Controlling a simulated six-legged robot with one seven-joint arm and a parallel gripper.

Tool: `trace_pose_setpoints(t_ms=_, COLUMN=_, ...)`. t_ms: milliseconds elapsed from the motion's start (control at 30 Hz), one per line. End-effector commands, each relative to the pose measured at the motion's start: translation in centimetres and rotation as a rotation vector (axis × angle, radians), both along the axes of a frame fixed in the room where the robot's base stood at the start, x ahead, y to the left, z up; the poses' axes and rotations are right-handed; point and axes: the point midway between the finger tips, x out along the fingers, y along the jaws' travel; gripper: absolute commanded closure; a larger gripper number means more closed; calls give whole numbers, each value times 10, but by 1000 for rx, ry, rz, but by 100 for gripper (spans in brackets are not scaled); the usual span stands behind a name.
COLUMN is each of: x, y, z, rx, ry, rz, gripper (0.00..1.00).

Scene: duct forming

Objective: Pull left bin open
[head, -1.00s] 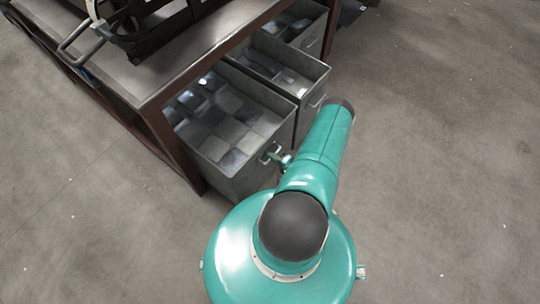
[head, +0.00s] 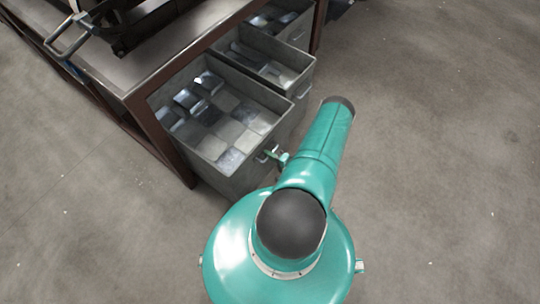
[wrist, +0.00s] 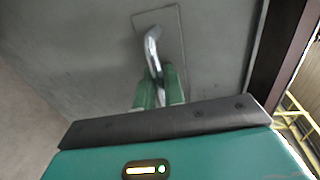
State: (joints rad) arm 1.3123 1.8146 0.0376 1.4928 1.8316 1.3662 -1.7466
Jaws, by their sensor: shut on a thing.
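The left bin (head: 212,172) is a grey metal drawer under the workbench, pulled well out, with square metal pieces lying in it. Its handle (wrist: 153,50) is a bright metal bar on a plate on the bin's front. My gripper (wrist: 160,88) is shut on the handle, with one green finger on each side of it. In the head view my gripper (head: 279,157) shows small at the bin's front, partly hidden by my arm.
A second grey bin (head: 285,75) stands partly open to the right, and another (head: 288,22) lies farther back. The workbench (head: 150,62) has a brown leg (head: 160,143) at the left bin's side. The floor to the right is clear.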

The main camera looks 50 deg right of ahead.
Motion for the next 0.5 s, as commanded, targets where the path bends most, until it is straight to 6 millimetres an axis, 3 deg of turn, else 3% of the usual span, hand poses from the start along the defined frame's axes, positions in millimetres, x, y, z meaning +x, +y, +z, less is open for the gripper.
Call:
trace_pose_setpoints(t_ms=300, x=2, y=1, z=0, rx=-1, ry=0, rz=2, gripper=100)
trace_pose_setpoints(t_ms=333, x=2, y=1, z=0, rx=-1, ry=0, rz=2, gripper=85)
trace_pose_setpoints(t_ms=400, x=2, y=1, z=0, rx=-1, ry=0, rz=2, gripper=75)
trace_pose_setpoints(t_ms=500, x=1, y=0, z=0, rx=-1, ry=0, rz=2, gripper=75)
